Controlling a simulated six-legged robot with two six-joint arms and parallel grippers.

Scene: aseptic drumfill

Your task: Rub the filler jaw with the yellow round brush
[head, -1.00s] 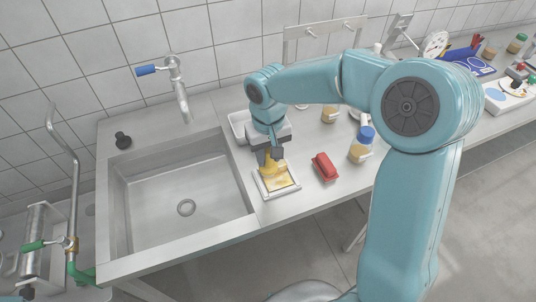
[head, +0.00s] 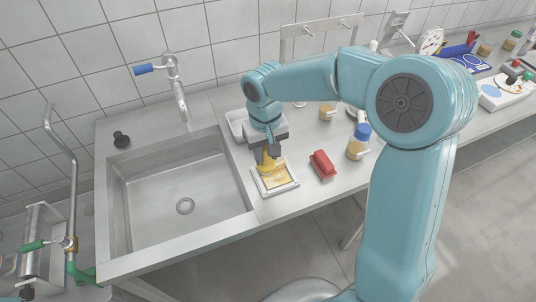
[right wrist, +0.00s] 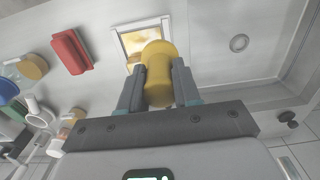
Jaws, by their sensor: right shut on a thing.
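My right gripper (head: 268,155) is shut on the yellow round brush (head: 266,164), over a shallow white-rimmed tray (head: 284,190) with a yellow surface. In the right wrist view the brush (right wrist: 157,75) stands between the two fingers, its round end toward the tray (right wrist: 123,50). I cannot tell whether the brush touches the yellow surface. At the far left is a steel fitting (head: 33,262) with a green handle; I cannot tell whether it is the filler jaw. My left gripper is not in view.
A steel sink (head: 160,185) with a blue-handled tap (head: 172,80) lies left of the tray. A red brush-like block (head: 322,165) and a blue-capped jar (head: 358,145) stand to the right. A black knob (head: 121,139) sits behind the sink.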

